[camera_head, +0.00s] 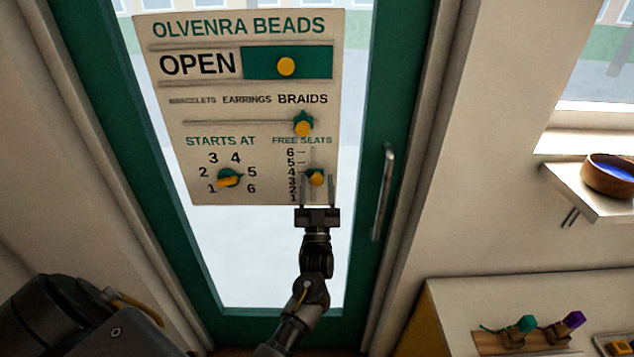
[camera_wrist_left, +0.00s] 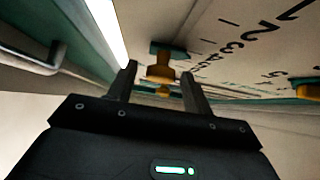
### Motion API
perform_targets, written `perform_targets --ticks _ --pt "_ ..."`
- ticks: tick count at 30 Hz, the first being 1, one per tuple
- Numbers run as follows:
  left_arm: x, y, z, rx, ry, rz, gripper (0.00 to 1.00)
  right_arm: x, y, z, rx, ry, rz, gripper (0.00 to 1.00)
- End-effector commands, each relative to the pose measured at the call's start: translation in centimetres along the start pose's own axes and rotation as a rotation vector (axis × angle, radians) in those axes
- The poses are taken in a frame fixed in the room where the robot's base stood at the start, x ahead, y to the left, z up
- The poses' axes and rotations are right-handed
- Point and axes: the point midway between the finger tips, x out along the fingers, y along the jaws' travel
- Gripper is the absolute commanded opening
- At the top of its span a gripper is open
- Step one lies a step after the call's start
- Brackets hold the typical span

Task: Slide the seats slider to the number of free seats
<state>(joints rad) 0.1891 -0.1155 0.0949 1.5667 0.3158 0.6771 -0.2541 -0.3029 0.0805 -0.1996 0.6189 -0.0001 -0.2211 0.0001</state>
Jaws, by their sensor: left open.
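The bead board (camera_head: 235,110) hangs on the glass door. Its FREE SEATS slider knob (camera_head: 316,178), yellow on a teal base, sits on a vertical track at lower right of the board, around 3 to 4 on a scale from 6 at the top to 1 at the bottom; the exact mark is hard to read. My left gripper (camera_head: 317,180) is open, with one finger on each side of the knob. In the left wrist view the knob (camera_wrist_left: 160,72) shows between the fingertips (camera_wrist_left: 159,80), with no clear contact. My right gripper is not in view.
The board also has an OPEN slider (camera_head: 286,66), a BRAIDS slider (camera_head: 303,126) and a STARTS AT dial (camera_head: 229,178). A door handle (camera_head: 384,190) stands to the right. A shelf (camera_head: 590,197) with a wooden bowl (camera_head: 609,176) and a counter (camera_head: 455,300) lie farther right.

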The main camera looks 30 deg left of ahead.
Motion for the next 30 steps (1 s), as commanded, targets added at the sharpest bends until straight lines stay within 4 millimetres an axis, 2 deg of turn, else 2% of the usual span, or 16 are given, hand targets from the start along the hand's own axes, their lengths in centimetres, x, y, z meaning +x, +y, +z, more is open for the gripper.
perform_targets --ticks 1,6,12,18,30 --pt "-1.5 0.0 0.5 0.000 -0.003 0.001 0.50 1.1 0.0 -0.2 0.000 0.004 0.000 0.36" --pt "-5.0 0.0 0.5 -0.001 -0.004 0.000 0.50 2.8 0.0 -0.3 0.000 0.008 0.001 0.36" --pt "-8.0 0.0 0.3 0.000 -0.002 0.000 0.50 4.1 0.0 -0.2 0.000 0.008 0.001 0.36" --pt "-9.1 0.0 0.1 0.000 -0.001 -0.001 0.50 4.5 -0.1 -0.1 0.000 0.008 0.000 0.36" --pt "-9.1 0.0 0.0 0.000 -0.001 0.000 0.50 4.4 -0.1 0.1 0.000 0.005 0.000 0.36"
